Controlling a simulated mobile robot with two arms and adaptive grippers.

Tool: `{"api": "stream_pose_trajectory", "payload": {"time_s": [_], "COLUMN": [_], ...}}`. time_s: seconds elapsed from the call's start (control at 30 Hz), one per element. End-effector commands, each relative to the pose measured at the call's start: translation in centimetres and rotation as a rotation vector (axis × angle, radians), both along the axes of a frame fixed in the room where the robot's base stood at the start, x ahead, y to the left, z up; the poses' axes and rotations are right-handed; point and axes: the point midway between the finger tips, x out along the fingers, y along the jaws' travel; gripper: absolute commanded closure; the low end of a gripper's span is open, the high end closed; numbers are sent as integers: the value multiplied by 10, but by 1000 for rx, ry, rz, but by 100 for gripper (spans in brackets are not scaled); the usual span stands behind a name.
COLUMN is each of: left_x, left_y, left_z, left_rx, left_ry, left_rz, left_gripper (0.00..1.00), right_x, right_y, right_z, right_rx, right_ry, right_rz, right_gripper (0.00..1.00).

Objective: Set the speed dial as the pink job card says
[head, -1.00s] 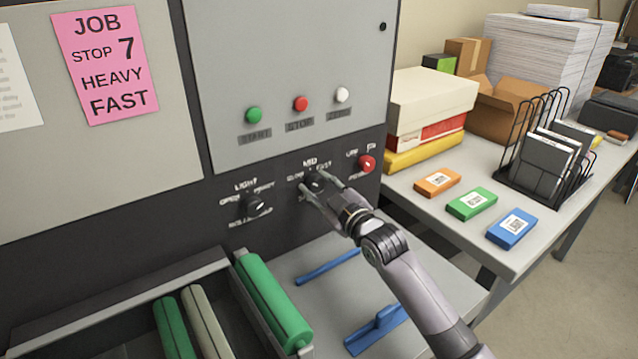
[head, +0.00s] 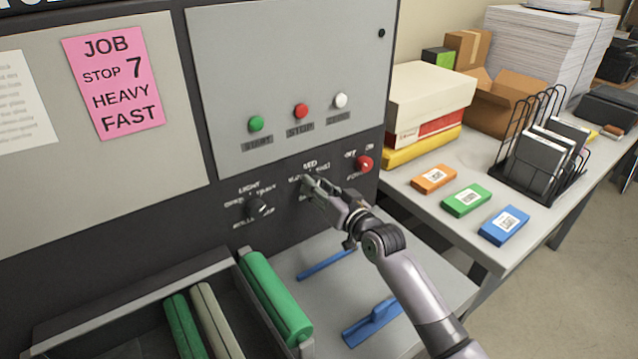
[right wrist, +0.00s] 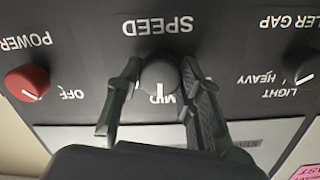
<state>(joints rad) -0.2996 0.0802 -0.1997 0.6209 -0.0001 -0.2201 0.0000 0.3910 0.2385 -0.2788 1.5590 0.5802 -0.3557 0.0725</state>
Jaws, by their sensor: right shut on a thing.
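The pink job card (head: 115,82) on the machine's upper left panel reads JOB, STOP 7, HEAVY, FAST. My right gripper (head: 308,184) is at the lower panel and mostly hides the speed dial in the head view. In the right wrist view, which is upside down, the round dark speed dial (right wrist: 160,78) sits between my two fingers, which are shut on its sides. Its white mark points to MID. The SPEED label shows beside it; the other scale words are hidden by the gripper. My left gripper is not in view.
The red power knob (head: 364,164) is close right of the speed dial, and the roller gap dial (head: 257,206) is to its left. Green, red and white buttons sit above. Green rollers (head: 275,298) lie below left. A side table (head: 405,198) stands at right.

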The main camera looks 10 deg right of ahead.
Motion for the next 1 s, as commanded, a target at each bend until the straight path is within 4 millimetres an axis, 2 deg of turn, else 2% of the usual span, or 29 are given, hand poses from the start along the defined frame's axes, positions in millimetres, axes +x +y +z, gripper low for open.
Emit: {"api": "stream_pose_trajectory", "payload": {"time_s": [0.6,1.0], "left_x": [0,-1], "left_y": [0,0], "left_z": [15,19], "left_rx": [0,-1], "left_ry": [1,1], "left_rz": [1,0], "left_gripper": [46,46], "right_x": [0,0], "right_y": [-1,-1], "right_z": [0,-1], "right_rx": [543,823], "right_ry": [225,340], "right_rz": [-1,0], "right_gripper": [94,94]}}
